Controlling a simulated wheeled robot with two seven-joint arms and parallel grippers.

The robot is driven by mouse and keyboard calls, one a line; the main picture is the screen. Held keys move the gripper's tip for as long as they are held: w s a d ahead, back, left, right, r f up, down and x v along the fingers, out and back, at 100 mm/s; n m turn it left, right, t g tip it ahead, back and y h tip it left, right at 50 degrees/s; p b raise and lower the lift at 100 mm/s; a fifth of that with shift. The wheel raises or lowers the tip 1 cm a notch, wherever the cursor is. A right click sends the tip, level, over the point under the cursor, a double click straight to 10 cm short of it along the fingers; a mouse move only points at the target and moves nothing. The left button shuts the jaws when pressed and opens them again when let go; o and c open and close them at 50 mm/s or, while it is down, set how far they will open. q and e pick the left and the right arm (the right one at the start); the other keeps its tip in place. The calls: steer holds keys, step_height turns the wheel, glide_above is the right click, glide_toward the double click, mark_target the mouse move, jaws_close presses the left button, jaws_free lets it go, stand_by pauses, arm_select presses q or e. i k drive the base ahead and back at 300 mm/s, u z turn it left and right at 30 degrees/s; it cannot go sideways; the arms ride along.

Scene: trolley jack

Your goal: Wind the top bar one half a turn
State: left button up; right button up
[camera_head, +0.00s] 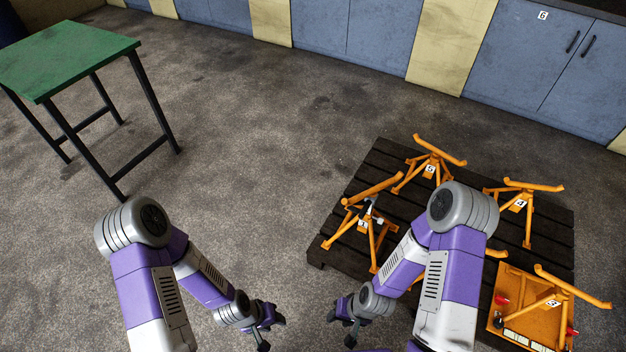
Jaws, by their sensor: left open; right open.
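Orange stand one (363,222) stands on the dark slatted pallet (335,245), near its left edge. Its orange top bar (373,188) slants up to the right. A small dark and silver part shows beside the number plate. My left gripper (270,332) is open and empty over the bare floor, to the left of the pallet and nearer me. My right gripper (341,328) is open and empty, nearer me than stand one and apart from it. My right arm passes close to the right side of stand one.
Stands five (430,168), four (521,204) and three (553,300) also stand on the pallet. An orange piece (496,253) is mostly hidden by my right arm. A green-topped table (66,58) stands far left. Blue cabinets (380,35) line the back. The middle floor is clear.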

mark_target(373, 193)
steer(key=u, duration=0.25)
steer(key=i, duration=1.15)
steer(key=z, duration=0.3)
